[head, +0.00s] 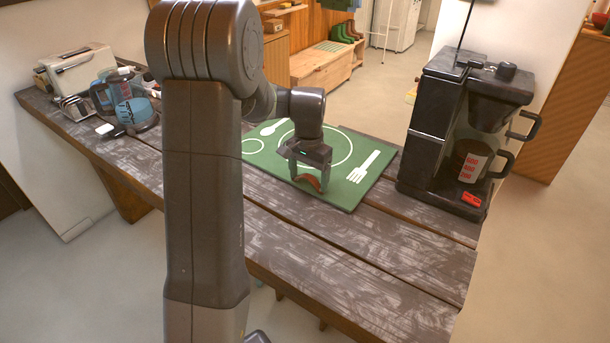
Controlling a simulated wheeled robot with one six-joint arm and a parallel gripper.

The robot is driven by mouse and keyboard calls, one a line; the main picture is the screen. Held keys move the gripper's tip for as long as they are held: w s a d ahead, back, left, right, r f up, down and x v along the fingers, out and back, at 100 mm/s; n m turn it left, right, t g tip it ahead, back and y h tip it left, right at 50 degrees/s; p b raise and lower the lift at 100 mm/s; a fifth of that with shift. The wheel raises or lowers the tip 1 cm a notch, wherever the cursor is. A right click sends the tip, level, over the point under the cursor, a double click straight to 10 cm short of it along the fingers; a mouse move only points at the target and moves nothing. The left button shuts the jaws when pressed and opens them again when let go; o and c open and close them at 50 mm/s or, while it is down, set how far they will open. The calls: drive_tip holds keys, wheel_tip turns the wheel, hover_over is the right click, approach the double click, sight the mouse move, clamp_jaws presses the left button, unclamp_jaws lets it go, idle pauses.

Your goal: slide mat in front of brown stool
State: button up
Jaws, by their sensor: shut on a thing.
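The green mat (345,196) lies flat on the dark wooden table and carries a white plate ring, fork and spoon print. A curved reddish-brown leather pull (308,182) stands at the mat's near part. My gripper (309,178) points down over the mat and is shut on this pull. My arm hides part of the mat's left side. I cannot make out a brown stool for certain in this view.
A black coffee maker (445,135) with a glass jug stands close to the mat's right. A toaster-like appliance (80,68) and a cluster of containers (130,105) stand at the table's left end. The near right table top (370,280) is bare.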

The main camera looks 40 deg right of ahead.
drive_tip(key=o, duration=1.1)
drive_tip(key=shift+r, duration=0.1)
wheel_tip(320, 180, up, 12)
drive_tip(key=shift+f, duration=0.1)
drive_tip(key=shift+f, duration=0.1)
wheel_tip(320, 180, down, 11)
drive_tip(key=shift+f, duration=0.15)
drive_tip(key=a, duration=0.1)
drive_tip(key=w+a, duration=0.1)
drive_tip(key=shift+w+a+f+b, duration=0.1)
drive_tip(key=shift+a+f+b, duration=0.2)
drive_tip(key=shift+w+a, duration=0.15)
drive_tip(key=shift+a, duration=0.2)
